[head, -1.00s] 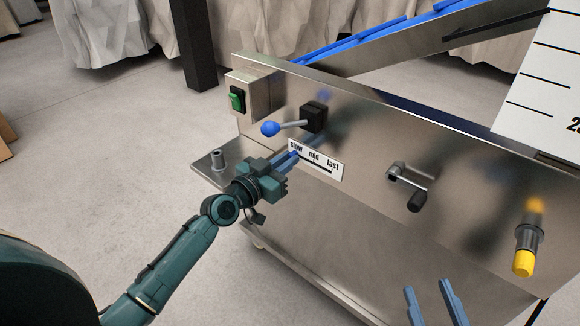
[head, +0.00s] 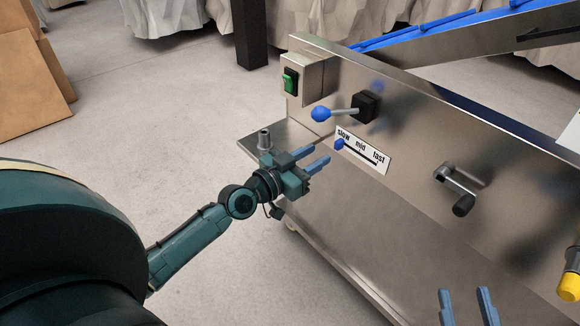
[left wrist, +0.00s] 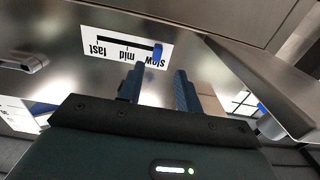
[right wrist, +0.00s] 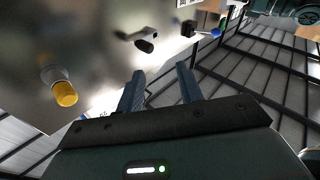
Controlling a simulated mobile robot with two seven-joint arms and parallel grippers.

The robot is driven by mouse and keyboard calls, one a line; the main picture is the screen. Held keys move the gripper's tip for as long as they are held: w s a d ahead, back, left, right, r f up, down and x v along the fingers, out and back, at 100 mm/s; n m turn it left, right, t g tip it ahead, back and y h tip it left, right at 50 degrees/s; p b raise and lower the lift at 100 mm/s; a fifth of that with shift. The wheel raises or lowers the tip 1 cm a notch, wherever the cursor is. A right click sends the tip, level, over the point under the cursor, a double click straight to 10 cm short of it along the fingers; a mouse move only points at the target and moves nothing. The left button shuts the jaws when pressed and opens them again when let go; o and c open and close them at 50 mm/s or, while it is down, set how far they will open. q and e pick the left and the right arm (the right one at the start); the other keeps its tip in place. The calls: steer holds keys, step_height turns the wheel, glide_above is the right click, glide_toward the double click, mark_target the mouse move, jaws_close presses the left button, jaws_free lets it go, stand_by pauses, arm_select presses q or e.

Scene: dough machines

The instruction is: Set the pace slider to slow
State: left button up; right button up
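The pace slider is a small blue knob (head: 340,145) on a white label plate (head: 376,163) marked slow, mid, fast. The knob sits at the slow end of its slot. The left wrist view shows the knob (left wrist: 158,51) beside the upside-down word slow. My left gripper (head: 322,156) is open and empty, just in front of and below the slow end of the plate, apart from the knob. Its two fingers (left wrist: 160,78) are spread in the left wrist view. My right gripper (head: 466,291) is open and empty at the bottom of the head view.
Above the slider are a blue-tipped lever (head: 321,114) and a green switch (head: 290,82). A black-handled crank (head: 463,204) and a yellow knob (head: 569,287) are to the right. A metal shelf (head: 262,148) juts out left of the panel.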

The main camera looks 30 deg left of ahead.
arm_select(q)
steer(key=v, duration=0.7)
steer(key=shift+s+a, duration=0.15)
steer(key=shift+s, duration=0.2)
